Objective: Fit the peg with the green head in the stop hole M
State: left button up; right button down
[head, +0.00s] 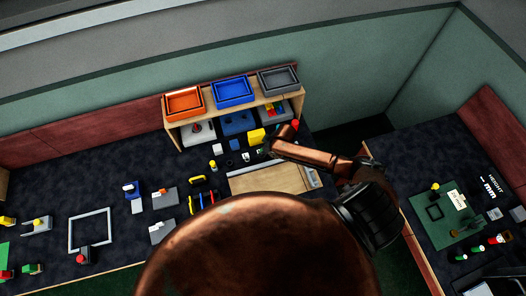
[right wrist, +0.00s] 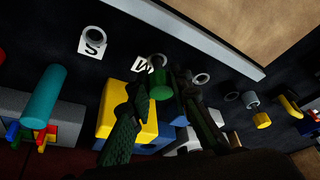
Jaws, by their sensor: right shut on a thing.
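The peg's green head (right wrist: 160,90) shows between the fingers of my right gripper (right wrist: 161,84) in the right wrist view. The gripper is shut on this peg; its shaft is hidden. The letter M tag (right wrist: 141,64) lies just beyond the head, with a grey ring-shaped stop hole (right wrist: 157,61) beside it. The head appears close to this ring, slightly nearer the wrist; I cannot tell its height above it. In the head view my right gripper (head: 267,148) is small and partly dark against the table. My left gripper is out of view.
An S tag (right wrist: 92,46) with its own ring lies to the left, and another grey ring (right wrist: 201,78) to the right. A yellow block (right wrist: 130,117) stands beneath the fingers. A teal cylinder (right wrist: 43,95) is at left. A wooden board (head: 268,179) and shelf (head: 223,107) flank the area.

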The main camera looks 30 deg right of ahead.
jog(key=shift+f, duration=0.15)
jog(key=c, duration=1.7)
grip_release()
jog(key=v, duration=1.2)
jog(key=shift+w, duration=0.1)
